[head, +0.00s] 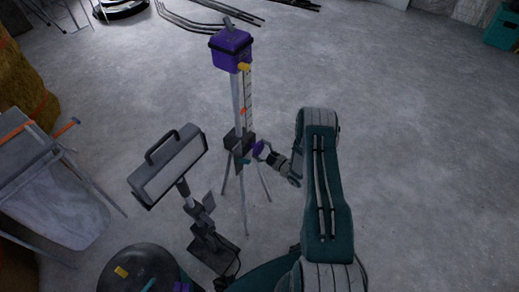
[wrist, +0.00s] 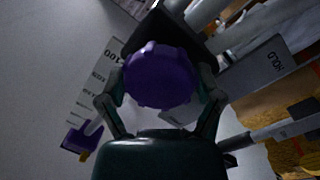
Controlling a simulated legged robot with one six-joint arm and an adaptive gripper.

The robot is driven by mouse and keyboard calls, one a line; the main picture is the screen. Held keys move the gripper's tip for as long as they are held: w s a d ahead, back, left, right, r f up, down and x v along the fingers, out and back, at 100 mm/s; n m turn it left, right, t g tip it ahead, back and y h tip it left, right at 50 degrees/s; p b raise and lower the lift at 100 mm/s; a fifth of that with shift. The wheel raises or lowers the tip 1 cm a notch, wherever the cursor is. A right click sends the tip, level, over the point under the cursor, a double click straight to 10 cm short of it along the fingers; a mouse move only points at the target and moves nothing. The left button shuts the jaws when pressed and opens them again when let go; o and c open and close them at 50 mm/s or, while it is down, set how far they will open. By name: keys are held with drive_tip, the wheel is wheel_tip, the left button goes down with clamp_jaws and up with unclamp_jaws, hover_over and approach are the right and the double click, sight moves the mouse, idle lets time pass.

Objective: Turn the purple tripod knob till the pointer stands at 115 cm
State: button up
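The purple tripod knob (head: 259,148) is on the right side of the dark block on the tripod (head: 240,103). My gripper (head: 263,154) is at the knob. In the wrist view the knob (wrist: 161,76) sits between the fingers of my gripper (wrist: 162,80), one on each side, apparently touching its edge. A purple box (head: 231,49) tops the tripod. A yellow pointer (head: 244,67) sits below it, near the top of the white scale (head: 248,92). The scale carries a red mark (head: 243,111). In the wrist view "100" is legible on the scale, but the pointer's reading is not.
A work lamp (head: 168,166) on a stand is close left of the tripod. A black round container (head: 150,270) is at the front, and a grey folding table (head: 30,150) at the left. Rods (head: 205,22) lie behind. The floor to the right is clear.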

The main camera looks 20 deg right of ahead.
drive_tip(key=shift+m, duration=0.3)
drive_tip(key=m, duration=0.2)
drive_tip(key=shift+m, duration=0.4)
drive_tip(key=m+g, duration=0.1)
drive_tip(key=m, duration=0.2)
drive_tip(key=shift+a, duration=0.1)
drive_tip(key=m, duration=0.3)
drive_tip(key=shift+r+m+g, duration=0.1)
drive_tip(key=shift+m+g, duration=0.2)
drive_tip(key=m, duration=0.3)
drive_tip(key=shift+w+y, duration=0.1)
drive_tip(key=shift+y, duration=0.3)
drive_tip(key=m+g+y, duration=0.1)
drive_tip(key=m, duration=0.5)
drive_tip(key=shift+m, duration=0.3)
drive_tip(key=m+y, duration=0.1)
drive_tip(key=m, duration=0.4)
drive_tip(key=shift+m, duration=0.4)
